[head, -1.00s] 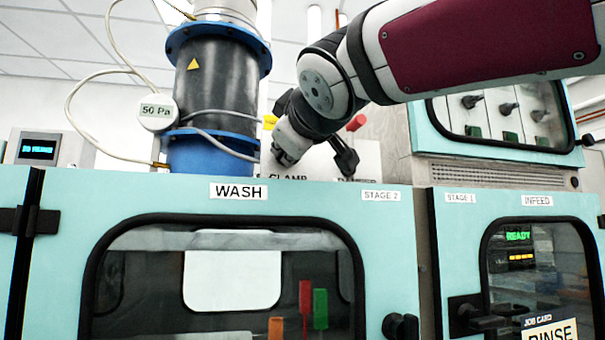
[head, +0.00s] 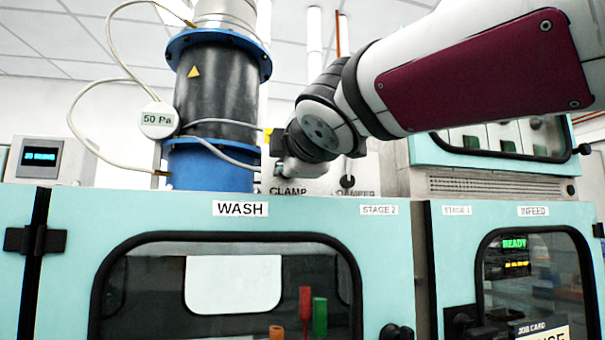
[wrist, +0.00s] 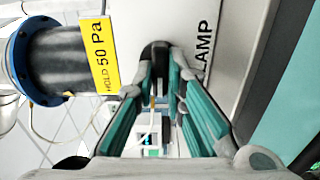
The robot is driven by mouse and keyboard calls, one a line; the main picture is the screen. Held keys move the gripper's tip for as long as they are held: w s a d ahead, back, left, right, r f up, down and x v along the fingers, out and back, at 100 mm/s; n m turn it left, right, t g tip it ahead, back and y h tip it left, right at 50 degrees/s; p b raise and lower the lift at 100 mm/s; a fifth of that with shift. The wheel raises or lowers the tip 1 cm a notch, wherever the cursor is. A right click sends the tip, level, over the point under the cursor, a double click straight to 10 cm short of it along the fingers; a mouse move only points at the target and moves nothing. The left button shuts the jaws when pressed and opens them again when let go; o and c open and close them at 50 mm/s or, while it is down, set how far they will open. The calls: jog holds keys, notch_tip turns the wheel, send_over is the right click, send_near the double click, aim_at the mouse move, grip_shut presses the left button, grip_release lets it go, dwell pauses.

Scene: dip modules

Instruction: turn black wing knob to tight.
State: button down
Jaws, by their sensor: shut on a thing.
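The black wing knob (wrist: 155,50) shows in the wrist view as a dark rounded shape at the far end of my fingers, beside the CLAMP lettering on a pale panel. My gripper (wrist: 162,74) has its teal-padded fingers closed on it. The fingers hide much of the knob, so its turn angle cannot be read. In the head view my wrist is in front of the panel above the CLAMP label (head: 288,191), and the knob is hidden there.
A black duct with blue flanges (head: 215,105) stands left of my arm, with a round 50 Pa gauge (head: 158,121) and loose hoses. A yellow HOLD 50 Pa sign (wrist: 99,55) is beside the fingers. The teal WASH cabinet (head: 150,212) lies below. A black damper knob (head: 347,182) is at right.

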jog(key=shift+f, duration=0.1)
dwell(0.4)
jog(key=c, duration=1.6)
grip_release()
jog(key=shift+c, duration=0.2)
jog(key=shift+s, duration=0.1)
jog(key=v, duration=1.2)
